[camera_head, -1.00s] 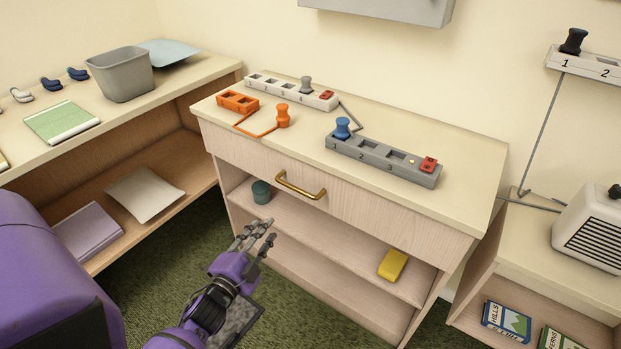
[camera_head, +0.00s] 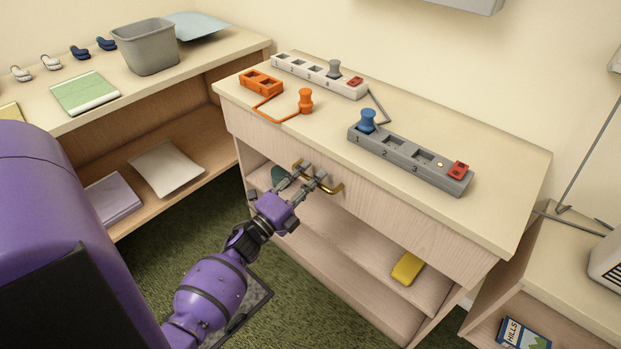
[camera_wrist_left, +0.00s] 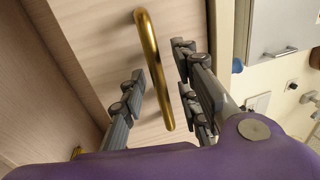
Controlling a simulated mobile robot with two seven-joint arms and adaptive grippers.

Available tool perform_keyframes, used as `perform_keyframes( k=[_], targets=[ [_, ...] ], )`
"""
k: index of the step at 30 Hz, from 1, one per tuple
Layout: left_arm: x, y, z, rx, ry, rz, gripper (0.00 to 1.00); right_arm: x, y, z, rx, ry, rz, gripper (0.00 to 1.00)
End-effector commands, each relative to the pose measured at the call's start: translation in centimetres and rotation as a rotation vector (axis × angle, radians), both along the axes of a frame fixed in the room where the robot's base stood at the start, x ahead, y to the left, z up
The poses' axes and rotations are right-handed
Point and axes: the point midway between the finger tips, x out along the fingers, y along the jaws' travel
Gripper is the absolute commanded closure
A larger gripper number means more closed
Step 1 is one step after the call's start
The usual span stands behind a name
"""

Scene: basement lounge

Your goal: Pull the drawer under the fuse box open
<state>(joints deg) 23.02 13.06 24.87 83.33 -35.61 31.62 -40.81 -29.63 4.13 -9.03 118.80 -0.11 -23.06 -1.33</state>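The drawer (camera_head: 385,208) is a pale wood front just under the top of the low cabinet, and it looks shut. Its brass bar handle (camera_head: 335,189) shows in the head view; the handle (camera_wrist_left: 154,60) also crosses the middle of the left wrist view. My left gripper (camera_head: 307,176) is at the handle. In the wrist view my left gripper (camera_wrist_left: 160,75) is open, with fingers on both sides of the bar and gaps showing. The fuse box (camera_head: 470,4) is a grey wall box cut by the head view's top edge. My right gripper is not in view.
On the cabinet top stand a grey numbered block (camera_head: 410,161) with a blue peg, an orange block (camera_head: 261,83) and a white block (camera_head: 315,75). Below the drawer is an open shelf with a yellow item (camera_head: 407,268). Green carpet (camera_head: 205,238) lies in front.

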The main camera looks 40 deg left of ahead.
Motion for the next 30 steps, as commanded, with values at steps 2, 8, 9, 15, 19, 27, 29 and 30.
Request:
perform_keyframes(
  k=[2,8,9,15,19,27,29,30],
  targets=[
    [0.23,-0.03,0.03,0.000,0.000,0.000,0.70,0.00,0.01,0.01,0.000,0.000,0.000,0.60],
    [0.24,-0.03,0.03,-0.001,0.000,0.000,0.70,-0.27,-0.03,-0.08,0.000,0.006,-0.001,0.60],
    [0.24,-0.03,0.03,-0.001,0.000,0.000,0.74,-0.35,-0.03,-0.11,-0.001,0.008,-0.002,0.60],
    [0.22,-0.03,0.03,-0.001,0.000,0.000,1.00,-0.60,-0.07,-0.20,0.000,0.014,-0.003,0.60],
    [0.22,-0.03,0.03,-0.001,0.000,0.000,1.00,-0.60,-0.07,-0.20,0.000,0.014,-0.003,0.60],
    [0.09,-0.01,0.02,-0.001,0.001,0.001,1.00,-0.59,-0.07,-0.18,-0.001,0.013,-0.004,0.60],
    [-0.16,0.02,0.00,-0.001,0.001,0.001,1.00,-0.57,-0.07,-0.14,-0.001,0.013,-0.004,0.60],
    [-0.42,0.04,0.00,-0.001,0.001,0.001,1.00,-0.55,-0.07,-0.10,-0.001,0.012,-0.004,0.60]
  ],
)
